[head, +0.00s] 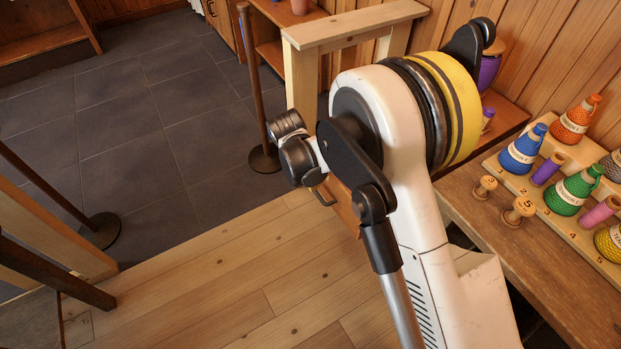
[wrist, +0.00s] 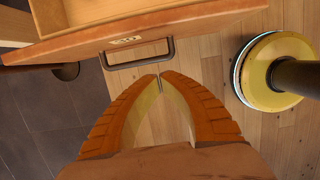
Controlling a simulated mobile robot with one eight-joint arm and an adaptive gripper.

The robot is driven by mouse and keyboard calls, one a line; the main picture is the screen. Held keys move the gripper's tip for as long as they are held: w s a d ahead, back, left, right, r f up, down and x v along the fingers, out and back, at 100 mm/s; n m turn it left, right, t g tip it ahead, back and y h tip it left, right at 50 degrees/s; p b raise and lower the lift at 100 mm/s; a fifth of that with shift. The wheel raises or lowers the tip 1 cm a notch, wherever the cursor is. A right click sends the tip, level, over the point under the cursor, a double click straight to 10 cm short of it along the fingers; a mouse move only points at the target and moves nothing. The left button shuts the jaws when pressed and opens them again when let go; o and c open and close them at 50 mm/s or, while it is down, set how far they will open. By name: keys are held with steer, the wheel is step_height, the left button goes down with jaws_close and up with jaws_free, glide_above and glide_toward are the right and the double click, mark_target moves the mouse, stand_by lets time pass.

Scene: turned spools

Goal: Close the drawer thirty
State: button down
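The drawer (wrist: 185,28) shows in the wrist view as a reddish-brown front with a pale wooden box behind it, pulled open. Its small number plate (wrist: 127,39) looks like 30, though it is small. A dark bar handle (wrist: 137,64) is fixed to the front. My gripper (wrist: 159,77) has its orange fingers brought together at the tips, with nothing seen between them. The tips are close to the handle, just below its right part in the picture; I cannot tell whether they touch. In the head view, part of the drawer front (head: 343,207) shows beside my arm, which hides the rest.
A workbench (head: 545,262) at the right holds a rack with coloured thread cones (head: 521,150) and wooden spools (head: 518,211). A post on a round base (head: 265,158) stands near the drawer; another (head: 100,230) stands at left. The wooden floor (head: 215,285) in front is clear.

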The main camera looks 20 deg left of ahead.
mark_target(326, 184)
steer(key=w+d+f+b, duration=0.2)
steer(key=f, duration=0.1)
steer(key=w+f, duration=0.1)
steer(key=shift+w+d+f+b, duration=0.1)
steer(key=shift+d+f+b, duration=0.05)
steer(key=shift+d+b, duration=0.25)
steer(key=shift+w+d, duration=0.2)
steer(key=shift+w, duration=0.15)
steer(key=shift+w, duration=0.1)
